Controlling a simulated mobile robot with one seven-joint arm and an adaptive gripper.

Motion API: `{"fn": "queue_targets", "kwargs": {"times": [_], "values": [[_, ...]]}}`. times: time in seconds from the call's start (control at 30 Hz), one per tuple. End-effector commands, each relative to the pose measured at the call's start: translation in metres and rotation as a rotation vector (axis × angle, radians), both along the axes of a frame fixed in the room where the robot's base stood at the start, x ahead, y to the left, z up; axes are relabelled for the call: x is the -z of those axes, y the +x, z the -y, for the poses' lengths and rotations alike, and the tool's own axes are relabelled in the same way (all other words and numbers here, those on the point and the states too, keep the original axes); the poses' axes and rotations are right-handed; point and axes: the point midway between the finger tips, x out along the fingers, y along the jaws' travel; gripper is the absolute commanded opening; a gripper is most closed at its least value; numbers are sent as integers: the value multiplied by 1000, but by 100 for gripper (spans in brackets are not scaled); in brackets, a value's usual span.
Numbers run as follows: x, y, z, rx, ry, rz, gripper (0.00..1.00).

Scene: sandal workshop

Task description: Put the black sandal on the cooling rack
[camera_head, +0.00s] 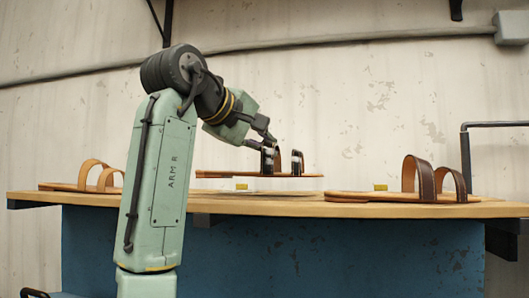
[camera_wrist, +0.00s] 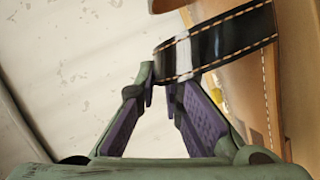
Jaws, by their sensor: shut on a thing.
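The black sandal (camera_head: 225,174) has black straps and a thin tan sole. In the head view it hangs level in the air, a little above the workbench (camera_head: 420,210). My gripper (camera_head: 264,143) reaches down from the upper left and is shut on one of its straps. In the wrist view, my gripper's fingertips (camera_wrist: 164,84) meet the end of the black strap (camera_wrist: 232,42), which has pale stitching and a white band. The tan surface beside the strap is partly hidden by a finger. I cannot make out a cooling rack for certain.
A brown-strapped sandal (camera_head: 433,183) lies on the bench at right, and a tan-strapped sandal (camera_head: 92,179) at left, partly behind my arm. Small yellow pieces (camera_head: 380,187) (camera_head: 241,186) sit on the bench. A dark pipe frame (camera_head: 465,150) stands at the right end.

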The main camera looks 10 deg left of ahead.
Motion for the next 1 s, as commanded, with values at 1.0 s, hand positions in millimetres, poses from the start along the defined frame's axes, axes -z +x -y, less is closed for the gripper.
{"fn": "queue_targets", "kwargs": {"times": [1.0], "values": [[35, 0, 0, -1, 0, -1, 28]]}}
